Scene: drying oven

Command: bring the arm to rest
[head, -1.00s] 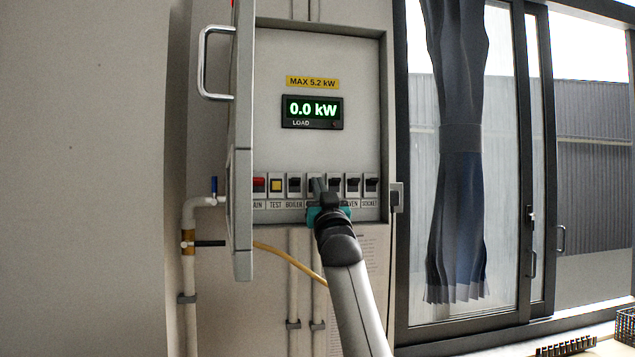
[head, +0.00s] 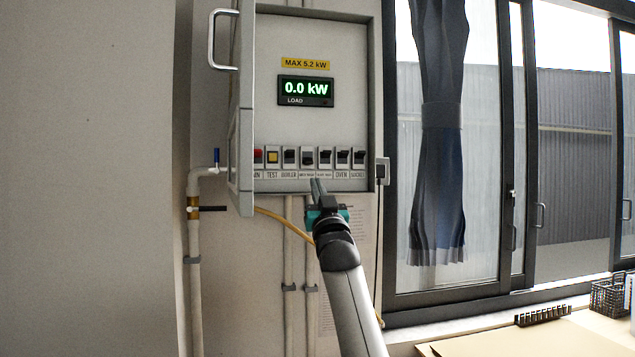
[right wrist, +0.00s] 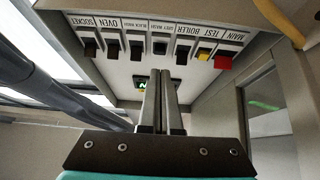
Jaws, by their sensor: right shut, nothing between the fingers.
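My right gripper (head: 317,187) is shut and empty, just below the row of switches in the head view. Its closed fingers also show in the right wrist view (right wrist: 161,100), pointing toward the panel. The grey electrical panel (head: 350,60) hangs on the wall with its door (head: 246,110) open to the left. Its display (head: 306,90) reads 0.0 kW. The switch row has a red main switch (head: 259,157), a yellow test button (head: 273,157) and several black switches (head: 325,157). One switch (right wrist: 159,47) looks different from its black neighbours in the right wrist view. My left gripper is not in view.
A yellow hose (head: 270,213) passes below the panel. A curtained window stands at the right, above a table (head: 540,340) with a wire basket (head: 608,295) and a black rack (head: 543,315).

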